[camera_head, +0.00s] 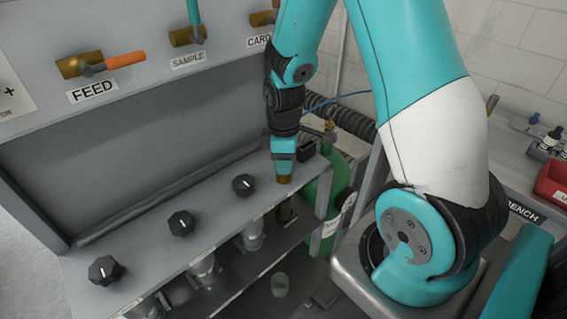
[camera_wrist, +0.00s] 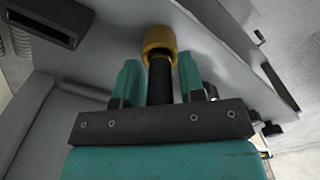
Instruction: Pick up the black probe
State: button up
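A black rod with a yellow-brass end, which looks like the black probe (camera_wrist: 160,82), lies between the two teal fingers of my gripper (camera_wrist: 160,88) in the wrist view. The fingers stand close on either side of it. I cannot tell whether they press on it. In the head view my gripper (camera_head: 283,163) points down over the right end of the grey shelf. The brass end (camera_head: 284,180) shows just below the fingertips, by the shelf's front edge. The black part is hidden there by the fingers. I cannot tell whether the brass end touches the shelf.
The grey shelf (camera_head: 215,203) carries several black knobs (camera_head: 181,223). Glass vessels (camera_head: 253,237) sit below it. Behind is a panel with labelled valves (camera_head: 120,60). A green cylinder (camera_head: 333,205) stands right of the shelf. A red bin (camera_head: 553,180) is at far right.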

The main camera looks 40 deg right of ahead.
grip_shut()
jog(key=shift+r, duration=0.1)
